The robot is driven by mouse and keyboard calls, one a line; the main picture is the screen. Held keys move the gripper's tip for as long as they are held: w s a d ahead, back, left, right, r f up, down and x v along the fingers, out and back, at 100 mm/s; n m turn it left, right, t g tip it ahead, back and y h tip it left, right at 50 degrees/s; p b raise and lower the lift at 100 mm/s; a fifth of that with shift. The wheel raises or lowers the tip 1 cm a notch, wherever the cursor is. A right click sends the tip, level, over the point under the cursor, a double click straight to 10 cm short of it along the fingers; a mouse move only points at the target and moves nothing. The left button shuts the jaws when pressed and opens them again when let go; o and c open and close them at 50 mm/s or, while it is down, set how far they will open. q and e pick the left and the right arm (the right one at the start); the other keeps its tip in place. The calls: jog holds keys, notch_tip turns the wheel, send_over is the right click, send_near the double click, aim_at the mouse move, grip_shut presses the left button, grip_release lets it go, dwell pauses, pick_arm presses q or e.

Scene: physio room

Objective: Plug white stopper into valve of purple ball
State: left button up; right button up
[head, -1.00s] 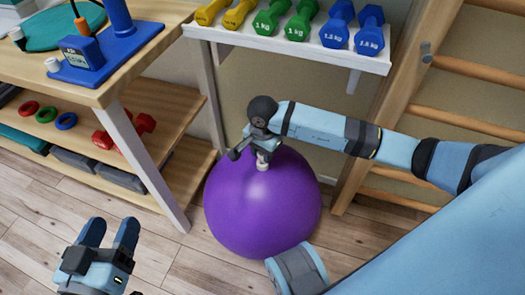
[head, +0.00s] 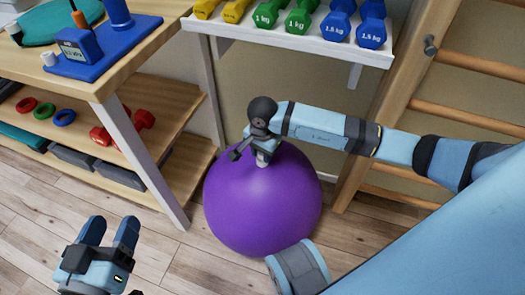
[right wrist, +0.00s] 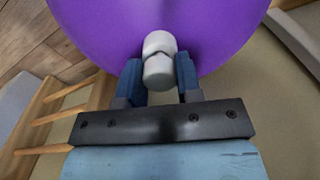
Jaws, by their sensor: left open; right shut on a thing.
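The purple ball (head: 262,205) stands on the floor below the shelf and fills the top of the right wrist view (right wrist: 215,25). My right gripper (head: 263,154) is just above the ball's top, pointing down. It is shut on the white stopper (right wrist: 158,72), which lies between both fingers in the right wrist view and reaches to the ball. The stopper looks like two rounded white parts with a dark seam. I cannot tell whether the upper part belongs to the valve, or how deep the stopper sits. My left gripper (head: 109,232) is open and empty at lower left, away from the ball.
A white shelf (head: 290,40) with coloured dumbbells hangs behind and above the ball. A wooden table (head: 110,75) with a blue stand (head: 100,55) is at left. Wooden wall bars (head: 465,118) are at right. The floor between my left gripper and the ball is clear.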

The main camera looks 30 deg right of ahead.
jog(key=shift+f+b, duration=0.3)
jog(key=shift+f, duration=0.1)
dwell(0.8)
jog(key=o, duration=1)
jog(key=shift+c, duration=0.2)
jog(key=shift+s+f, duration=0.1)
jog(key=shift+o, duration=0.2)
jog(key=shift+f, duration=0.1)
jog(key=shift+s, duration=0.1)
jog(key=shift+d+r+p, duration=0.1)
jog(key=shift+r+p, duration=0.6)
jog(key=shift+r, duration=0.25)
jog(key=shift+w+r+p, duration=0.2)
jog(key=shift+r+p, duration=1.55)
jog(key=shift+r, duration=1)
